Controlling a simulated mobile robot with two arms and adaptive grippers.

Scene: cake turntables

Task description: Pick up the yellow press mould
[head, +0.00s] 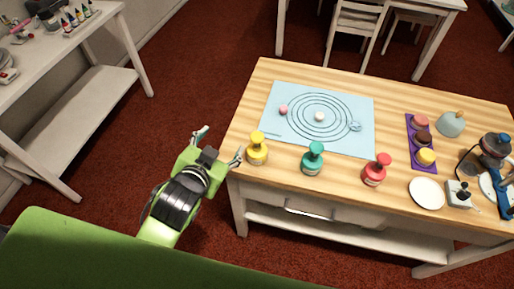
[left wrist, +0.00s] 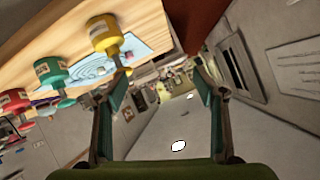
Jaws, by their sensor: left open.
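The yellow press mould (head: 257,150), a squat body with a knob on top, stands upright near the left front corner of the wooden table. It also shows in the left wrist view (left wrist: 104,34), at the upper left and tilted by the camera angle. My left gripper (head: 220,145) is open and empty, just left of the table's left edge. Its right finger is close to the yellow mould; I cannot tell the exact gap. In the left wrist view the open fingers (left wrist: 163,95) have nothing between them. My right gripper is not in view.
A green mould (head: 313,160) and a red mould (head: 376,171) stand to the right along the front of the wooden table (head: 390,115). A blue mat (head: 360,100) with rings lies behind them. A white plate (head: 426,193) and purple tray (head: 412,135) are further right.

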